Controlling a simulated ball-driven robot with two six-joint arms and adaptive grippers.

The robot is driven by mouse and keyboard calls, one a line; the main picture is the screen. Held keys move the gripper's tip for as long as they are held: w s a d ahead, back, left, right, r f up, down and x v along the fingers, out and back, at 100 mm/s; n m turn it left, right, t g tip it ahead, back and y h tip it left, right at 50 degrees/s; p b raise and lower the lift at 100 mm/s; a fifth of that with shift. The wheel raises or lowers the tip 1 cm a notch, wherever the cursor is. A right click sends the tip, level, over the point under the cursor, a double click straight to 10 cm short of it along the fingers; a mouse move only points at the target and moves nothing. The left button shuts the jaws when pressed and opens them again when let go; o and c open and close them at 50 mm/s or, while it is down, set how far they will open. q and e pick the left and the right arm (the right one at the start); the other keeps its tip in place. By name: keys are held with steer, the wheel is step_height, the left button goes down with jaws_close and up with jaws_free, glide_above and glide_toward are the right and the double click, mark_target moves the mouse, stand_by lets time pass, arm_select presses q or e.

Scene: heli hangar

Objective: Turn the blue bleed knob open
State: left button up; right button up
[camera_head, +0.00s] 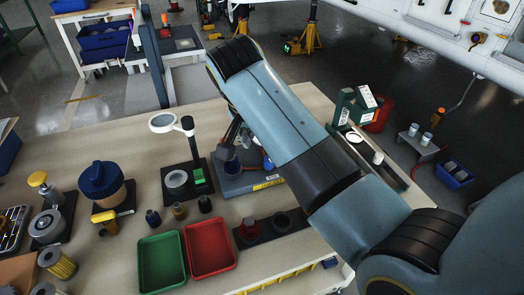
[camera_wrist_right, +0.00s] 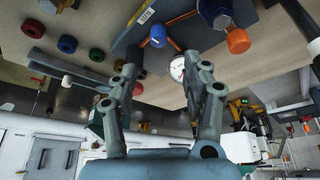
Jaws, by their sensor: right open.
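A grey block (camera_head: 262,186) with a yellow label stands on the bench, partly hidden behind my right arm. In the right wrist view, a round blue knob (camera_wrist_right: 158,36) sits by orange stems on the grey block (camera_wrist_right: 142,14). An orange-faced cap (camera_wrist_right: 237,41) with a blue body is to its right. My right gripper (camera_wrist_right: 161,68) is open and empty, its fingertips apart from the blue knob. In the head view the right gripper (camera_head: 233,137) is mostly covered by my arm. My left gripper is not in view.
A magnifier stand (camera_head: 190,150), a green tray (camera_head: 162,262) and a red tray (camera_head: 210,250) stand left and in front of the block. A blue-lidded jar (camera_head: 101,181) is further left. A white gauge face (camera_wrist_right: 178,69) shows between my fingertips.

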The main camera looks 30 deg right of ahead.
mark_target(268, 160)
steer(key=x, duration=0.5)
steer(key=shift+s+d+f+b, duration=0.1)
steer(key=shift+d+f+b, duration=0.05)
steer(key=shift+b, duration=0.15)
steer(key=x, duration=0.2)
steer(key=shift+f, duration=0.3)
steer(key=shift+x, duration=0.75)
steer(key=shift+f, duration=0.1)
steer(key=shift+c, duration=2.6)
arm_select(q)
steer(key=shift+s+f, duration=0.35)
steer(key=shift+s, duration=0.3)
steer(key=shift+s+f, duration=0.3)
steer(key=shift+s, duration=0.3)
arm_select(e)
jaws_close()
